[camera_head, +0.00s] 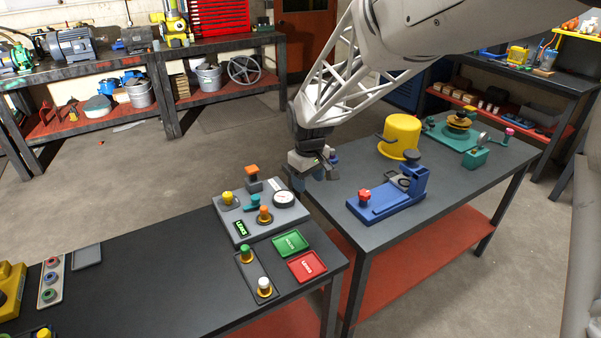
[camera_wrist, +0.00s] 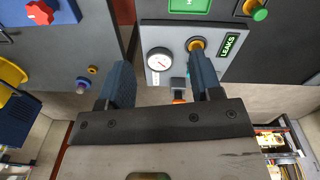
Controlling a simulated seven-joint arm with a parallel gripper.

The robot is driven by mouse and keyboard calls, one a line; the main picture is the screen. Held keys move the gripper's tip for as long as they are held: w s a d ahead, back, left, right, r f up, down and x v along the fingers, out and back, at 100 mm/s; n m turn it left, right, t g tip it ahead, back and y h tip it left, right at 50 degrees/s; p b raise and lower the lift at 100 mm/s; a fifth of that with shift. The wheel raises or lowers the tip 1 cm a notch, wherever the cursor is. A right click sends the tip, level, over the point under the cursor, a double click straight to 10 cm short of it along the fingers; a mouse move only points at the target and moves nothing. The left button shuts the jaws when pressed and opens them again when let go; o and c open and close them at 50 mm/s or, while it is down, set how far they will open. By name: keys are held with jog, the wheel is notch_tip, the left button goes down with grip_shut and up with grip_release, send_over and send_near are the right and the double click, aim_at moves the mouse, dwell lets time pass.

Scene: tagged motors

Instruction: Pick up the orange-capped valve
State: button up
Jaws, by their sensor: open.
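The orange-capped valve (camera_head: 264,214), with a gold collar, stands upright on the grey panel (camera_head: 290,218) beside a teal part (camera_head: 255,202) and a dial gauge (camera_head: 283,198). In the wrist view the orange-capped valve (camera_wrist: 196,44) shows near the right fingertip, which hides part of what lies around it. My gripper (camera_head: 314,178) is open and empty, above and behind the panel's right back corner, apart from the valve. In the wrist view my gripper (camera_wrist: 161,64) has its fingers spread either side of the gauge.
A yellow-capped valve (camera_head: 228,197) stands on the same panel. An orange-topped dark part (camera_head: 252,172) stands behind it. Green-capped (camera_head: 245,252) and white-capped (camera_head: 264,287) valves stand in front, beside green (camera_head: 290,243) and red (camera_head: 307,266) trays. A blue fixture (camera_head: 385,205) is to the right.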

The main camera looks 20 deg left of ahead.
aim_at(264, 208)
jog(key=a+f+n, duration=0.1)
jog(key=a+f, duration=0.2)
jog(key=a, duration=0.1)
jog(key=w+a+f+n, duration=0.1)
jog(key=a+f, duration=0.2)
jog(key=a, duration=0.2)
jog(key=w+a+f+n, duration=0.1)
jog(key=a+f, duration=0.2)
jog(key=a, duration=0.2)
jog(key=shift+a+f, duration=0.25)
jog(key=shift+f, duration=0.1)
jog(key=shift+f, duration=0.1)
jog(key=shift+f, duration=1.2)
jog(key=shift+f, duration=0.1)
jog(key=shift+w+f, duration=0.1)
jog(key=shift+f, duration=2.4)
jog(key=shift+c, duration=0.4)
jog(key=c, duration=1)
